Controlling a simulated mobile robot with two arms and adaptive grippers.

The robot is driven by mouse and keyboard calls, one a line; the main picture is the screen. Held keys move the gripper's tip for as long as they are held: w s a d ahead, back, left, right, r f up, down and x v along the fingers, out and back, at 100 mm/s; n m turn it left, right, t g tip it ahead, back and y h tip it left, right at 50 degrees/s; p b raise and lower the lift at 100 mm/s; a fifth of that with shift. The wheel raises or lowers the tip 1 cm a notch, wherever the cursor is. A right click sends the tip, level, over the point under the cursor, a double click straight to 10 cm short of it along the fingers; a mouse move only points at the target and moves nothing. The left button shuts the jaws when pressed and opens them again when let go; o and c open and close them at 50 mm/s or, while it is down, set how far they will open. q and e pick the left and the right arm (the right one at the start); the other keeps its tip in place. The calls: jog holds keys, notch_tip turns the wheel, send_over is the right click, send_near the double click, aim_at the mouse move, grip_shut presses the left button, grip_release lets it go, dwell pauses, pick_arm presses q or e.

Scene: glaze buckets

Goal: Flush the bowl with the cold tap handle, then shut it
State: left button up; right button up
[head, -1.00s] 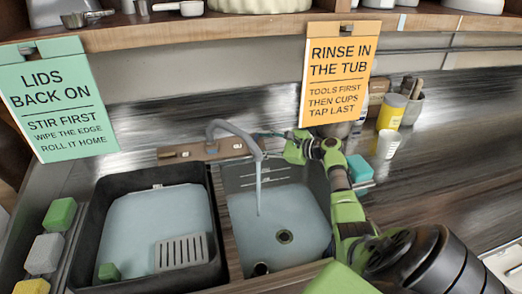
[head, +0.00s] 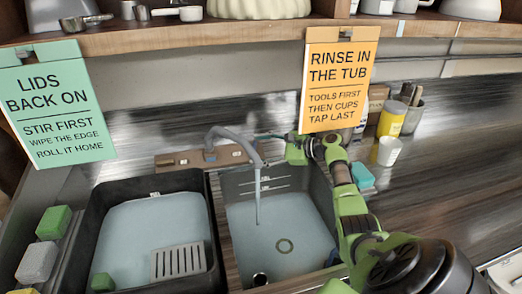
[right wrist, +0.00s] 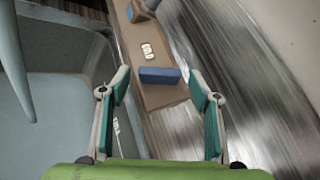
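The grey tap spout (head: 232,138) rises from a wooden board (head: 178,160), and a stream of water (head: 258,195) falls from it into the right-hand sink bowl (head: 305,225). Pale water covers the bowl floor around the round drain (head: 285,247). The blue cold tap handle (right wrist: 160,76) lies crosswise on the board, beside a COLD label (right wrist: 147,51). My right gripper (right wrist: 158,90) is open, its teal fingers on either side of the handle with gaps visible. In the head view it reaches over the board's right end. My left gripper is not in view.
A black tub (head: 82,235) with pale water and a slotted grey plate (head: 178,262) stands left of the bowl. A teal block (head: 361,174), white cup (head: 389,151) and yellow jar (head: 391,119) stand right of my arm. Two signs hang from the shelf.

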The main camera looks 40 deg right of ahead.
jog(key=s+d, duration=0.5)
jog(key=s, duration=0.7)
jog(key=shift+r, duration=0.1)
